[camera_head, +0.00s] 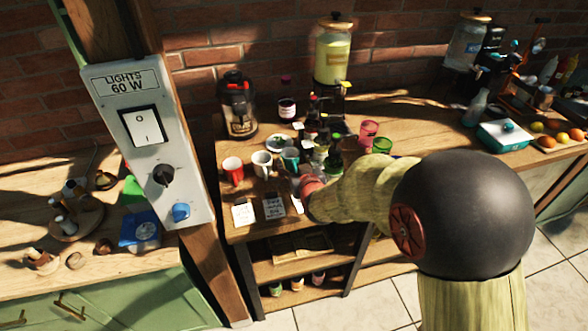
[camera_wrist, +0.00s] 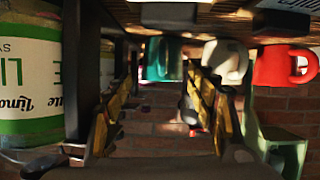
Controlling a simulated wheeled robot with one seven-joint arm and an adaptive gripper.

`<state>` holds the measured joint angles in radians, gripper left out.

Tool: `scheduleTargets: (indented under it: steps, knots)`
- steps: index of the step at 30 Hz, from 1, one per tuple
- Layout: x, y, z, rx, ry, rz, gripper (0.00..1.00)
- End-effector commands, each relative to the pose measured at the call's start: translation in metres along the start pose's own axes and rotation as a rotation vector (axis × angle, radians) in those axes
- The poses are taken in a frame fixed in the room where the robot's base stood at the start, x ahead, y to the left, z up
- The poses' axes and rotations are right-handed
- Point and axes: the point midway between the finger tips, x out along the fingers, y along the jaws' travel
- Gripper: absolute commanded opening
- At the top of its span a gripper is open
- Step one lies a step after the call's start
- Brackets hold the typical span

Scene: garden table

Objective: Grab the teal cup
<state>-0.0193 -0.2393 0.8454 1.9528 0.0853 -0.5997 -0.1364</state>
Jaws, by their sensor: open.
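The teal cup (camera_head: 290,158) stands upright on the wooden table, right of a white cup (camera_head: 262,163) and a red cup (camera_head: 232,170). The wrist view is upside down. There the teal cup (camera_wrist: 163,60) shows ahead, in the gap between the fingertips of my gripper (camera_wrist: 160,85). My gripper is open, with nothing held; how far the cup is from the fingertips is hard to tell. The white cup (camera_wrist: 226,62) is just right of the right finger, and the red cup (camera_wrist: 283,66) is further right. In the head view my arm hides most of the gripper.
A bottle with a green and white label (camera_wrist: 30,80) is close beside the left finger. Several dark bottles (camera_head: 320,125) crowd behind and right of the teal cup. Two cards (camera_head: 274,207) lie at the table's front. A pink glass (camera_head: 368,132) and green glass (camera_head: 382,146) stand right.

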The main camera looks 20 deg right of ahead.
Motion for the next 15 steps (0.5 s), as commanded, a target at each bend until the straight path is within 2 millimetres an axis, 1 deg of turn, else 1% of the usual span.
scheduleTargets:
  steps: [1,7,12,15]
  knots:
    - [0.006,0.000,0.001,0.000,-0.001,0.000,0.57]
    - [0.026,-0.002,0.002,0.000,-0.002,-0.001,0.57]
    - [0.052,-0.004,0.002,0.001,-0.001,0.000,0.57]
    - [0.062,-0.004,0.002,0.000,-0.002,0.000,0.57]
